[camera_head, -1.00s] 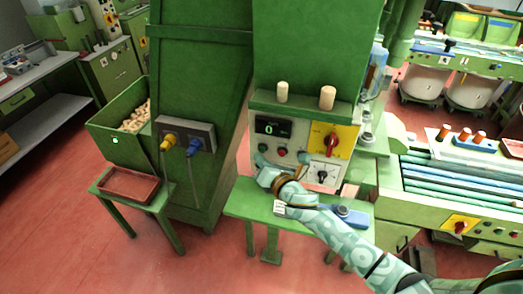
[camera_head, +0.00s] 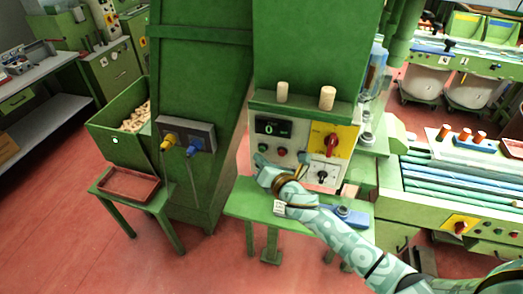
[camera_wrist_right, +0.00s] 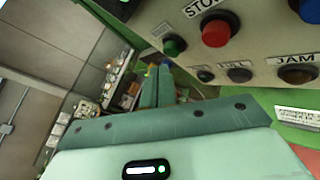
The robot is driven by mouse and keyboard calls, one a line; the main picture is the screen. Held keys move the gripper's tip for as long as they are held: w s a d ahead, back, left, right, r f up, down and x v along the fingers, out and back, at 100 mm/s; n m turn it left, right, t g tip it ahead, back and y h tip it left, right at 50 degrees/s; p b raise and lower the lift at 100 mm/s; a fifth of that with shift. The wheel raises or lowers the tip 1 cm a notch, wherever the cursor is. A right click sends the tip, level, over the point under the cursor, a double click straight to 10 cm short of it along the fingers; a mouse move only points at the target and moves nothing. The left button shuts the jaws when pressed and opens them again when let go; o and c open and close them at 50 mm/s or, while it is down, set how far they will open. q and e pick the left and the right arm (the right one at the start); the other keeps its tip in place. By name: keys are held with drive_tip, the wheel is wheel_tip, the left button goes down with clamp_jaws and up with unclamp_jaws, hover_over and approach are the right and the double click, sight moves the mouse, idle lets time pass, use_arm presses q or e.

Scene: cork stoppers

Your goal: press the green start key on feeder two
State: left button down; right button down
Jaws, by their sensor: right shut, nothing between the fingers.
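The control panel (camera_head: 293,143) has a dark display reading 0, with a green key (camera_head: 264,148) and a red button (camera_head: 283,151) below it. In the right wrist view the green key (camera_wrist_right: 174,46) sits left of the red STOP button (camera_wrist_right: 216,30). My right gripper (camera_head: 261,159) is shut and empty in front of the panel, just below the green key. In the right wrist view its closed fingers (camera_wrist_right: 158,72) point up toward the panel, a little below and left of the key. Contact cannot be made out. My left gripper is not in view.
A yellow plate with a red rotary switch (camera_head: 331,142) and a black dial (camera_head: 322,174) are at the panel's right. Two corks (camera_head: 327,98) stand on the ledge above. A green shelf (camera_head: 250,203) lies below. A JAM lamp (camera_wrist_right: 298,74) is right of the fingers.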

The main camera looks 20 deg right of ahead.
drive_tip(key=shift+w+d, duration=0.1)
idle(0.3)
drive_tip(key=shift+w+d, duration=0.15)
drive_tip(key=shift+w, duration=0.1)
drive_tip(key=shift+w+d, duration=0.25)
drive_tip(key=shift+w, duration=0.1)
idle(0.8)
drive_tip(key=shift+s+a, duration=0.5)
drive_tip(key=shift+s, duration=0.25)
drive_tip(key=s+a, duration=0.1)
drive_tip(key=s, duration=0.1)
drive_tip(key=s+a, duration=0.1)
drive_tip(key=s, duration=0.1)
drive_tip(key=shift+a+p, duration=0.4)
idle(0.8)
